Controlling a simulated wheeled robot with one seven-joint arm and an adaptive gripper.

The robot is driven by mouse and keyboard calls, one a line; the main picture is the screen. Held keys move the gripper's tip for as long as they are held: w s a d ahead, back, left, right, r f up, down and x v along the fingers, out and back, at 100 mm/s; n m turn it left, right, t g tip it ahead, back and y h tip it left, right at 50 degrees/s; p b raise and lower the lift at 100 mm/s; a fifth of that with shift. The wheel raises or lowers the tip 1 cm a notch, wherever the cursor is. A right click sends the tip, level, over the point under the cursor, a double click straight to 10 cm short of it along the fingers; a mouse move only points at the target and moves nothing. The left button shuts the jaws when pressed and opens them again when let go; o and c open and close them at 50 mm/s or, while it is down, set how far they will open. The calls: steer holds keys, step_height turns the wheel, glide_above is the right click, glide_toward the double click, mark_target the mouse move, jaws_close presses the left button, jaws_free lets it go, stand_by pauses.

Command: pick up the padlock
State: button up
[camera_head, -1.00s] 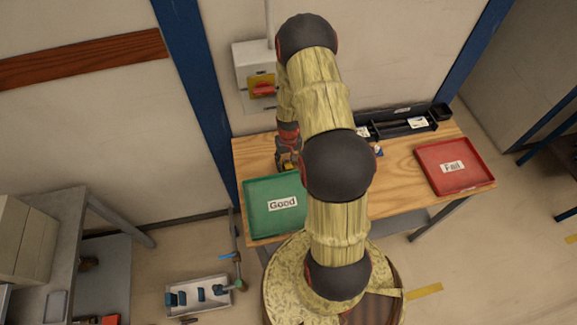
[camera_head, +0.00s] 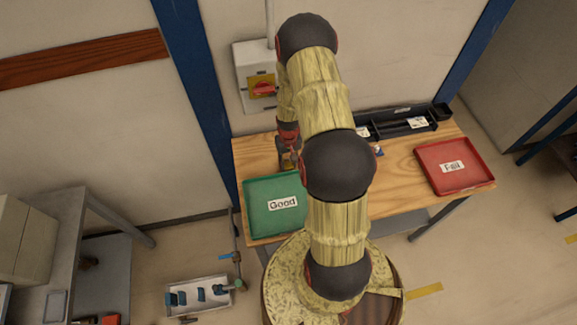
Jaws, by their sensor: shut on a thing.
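My gripper (camera_head: 288,160) is above the back edge of the green tray, at the left of the wooden table, partly hidden by my arm. It is shut on a small brass-yellow thing (camera_head: 287,164), which appears to be the padlock. The padlock is tiny and mostly covered by the fingers, so its shape and tilt cannot be made out. Whether it is clear of the table cannot be told from this view.
The green tray labelled Good (camera_head: 262,222) lies at the table's left, the red tray labelled Fail (camera_head: 479,184) at its right. A black organizer (camera_head: 395,128) stands at the back. A grey wall box with a red and yellow switch (camera_head: 262,87) hangs behind. Bare wood (camera_head: 400,195) lies between the trays.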

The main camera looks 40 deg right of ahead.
steer(key=shift+r, duration=0.15)
jaws_close()
steer(key=shift+r, duration=0.55)
steer(key=s+a+r, duration=0.2)
steer(key=s+r, duration=0.9)
steer(key=s, duration=0.2)
steer(key=shift+s+a+r+b, duration=0.25)
steer(key=shift+s+r+b, duration=0.05)
steer(key=shift+s, duration=0.1)
